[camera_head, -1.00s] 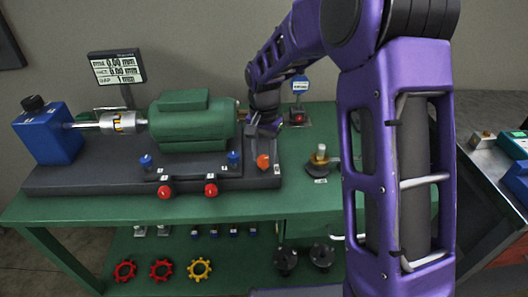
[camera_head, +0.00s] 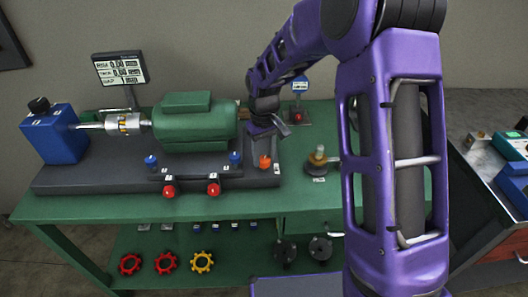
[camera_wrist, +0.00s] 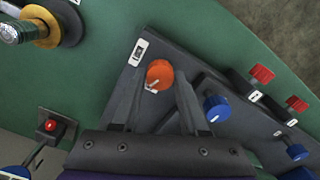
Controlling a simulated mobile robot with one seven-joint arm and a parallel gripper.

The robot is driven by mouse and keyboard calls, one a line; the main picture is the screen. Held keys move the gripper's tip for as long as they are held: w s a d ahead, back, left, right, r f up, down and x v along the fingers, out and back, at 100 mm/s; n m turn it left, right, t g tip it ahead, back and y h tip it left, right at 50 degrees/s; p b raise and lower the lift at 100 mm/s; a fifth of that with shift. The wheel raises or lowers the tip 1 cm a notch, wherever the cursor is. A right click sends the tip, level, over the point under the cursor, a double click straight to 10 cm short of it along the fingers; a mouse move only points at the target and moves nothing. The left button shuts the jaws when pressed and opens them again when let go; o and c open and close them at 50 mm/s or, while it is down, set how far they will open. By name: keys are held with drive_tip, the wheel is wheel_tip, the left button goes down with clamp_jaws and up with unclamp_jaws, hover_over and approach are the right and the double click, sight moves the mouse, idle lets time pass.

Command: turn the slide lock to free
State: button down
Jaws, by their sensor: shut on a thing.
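The orange knob (camera_head: 264,162), which I take for the slide lock, sits at the right end of the dark base. It also shows in the wrist view (camera_wrist: 159,72), with a pale pointer mark on its lower left side. My gripper (camera_wrist: 160,88) has one finger on each side of this knob and is shut on it. In the head view my gripper (camera_head: 270,130) comes in from behind the knob, beside the green motor (camera_head: 193,122). Exact finger contact is hard to see there.
Blue knobs (camera_head: 235,158) and red knobs (camera_head: 213,188) stand left of the orange knob. A brass-topped post (camera_head: 319,156) stands to the right on the green bench. A red button (camera_head: 298,117) with a small sign is behind. A display (camera_head: 119,69) stands at the left back.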

sight(264, 158)
drive_tip(key=shift+r+n+p, duration=0.1)
drive_tip(key=shift+n+p, duration=0.5)
drive_tip(key=shift+n, duration=1.3)
drive_tip(key=shift+c, duration=2.1)
unclamp_jaws()
wheel_tip(264, 158, up, 17)
drive_tip(key=p, duration=0.1)
drive_tip(key=shift+r+p, duration=0.15)
drive_tip(key=shift+p, duration=0.25)
